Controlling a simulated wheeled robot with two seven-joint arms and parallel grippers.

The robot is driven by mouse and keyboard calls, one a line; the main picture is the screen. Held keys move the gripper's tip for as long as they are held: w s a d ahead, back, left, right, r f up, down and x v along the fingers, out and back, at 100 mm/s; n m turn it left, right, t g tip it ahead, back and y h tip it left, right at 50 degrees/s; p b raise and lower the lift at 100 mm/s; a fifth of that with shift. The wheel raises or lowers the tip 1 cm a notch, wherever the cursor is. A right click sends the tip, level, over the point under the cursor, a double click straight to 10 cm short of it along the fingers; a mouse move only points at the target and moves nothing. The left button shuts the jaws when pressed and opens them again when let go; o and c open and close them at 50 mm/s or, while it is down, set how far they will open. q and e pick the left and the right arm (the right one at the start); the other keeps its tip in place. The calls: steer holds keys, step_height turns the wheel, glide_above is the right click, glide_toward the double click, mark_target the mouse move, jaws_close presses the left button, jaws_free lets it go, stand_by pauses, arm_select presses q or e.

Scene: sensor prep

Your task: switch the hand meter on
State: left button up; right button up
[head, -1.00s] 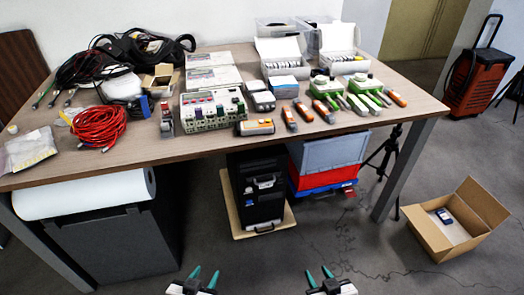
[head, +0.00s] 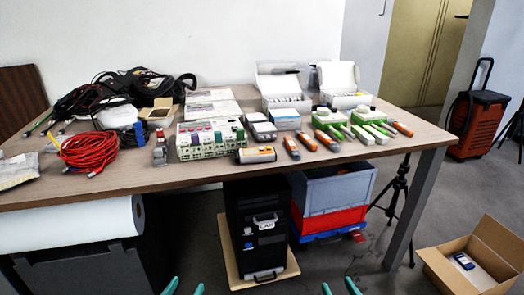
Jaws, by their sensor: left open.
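An orange and grey hand-held device (head: 255,154), which looks like the hand meter, lies near the front edge of the table (head: 350,158). Its display and switch are too small to read, so I cannot tell whether it is on. My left gripper (head: 184,288) shows only its teal fingertips at the bottom edge; they are apart and empty. My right gripper (head: 340,287) also shows only spread, empty fingertips at the bottom edge. Both are well apart from the device, low in front of the table.
A red cable coil (head: 90,150) is at the left. An open carton (head: 440,262) is on the floor.

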arm_select(q)
jaws_close()
stand_by(1.7)
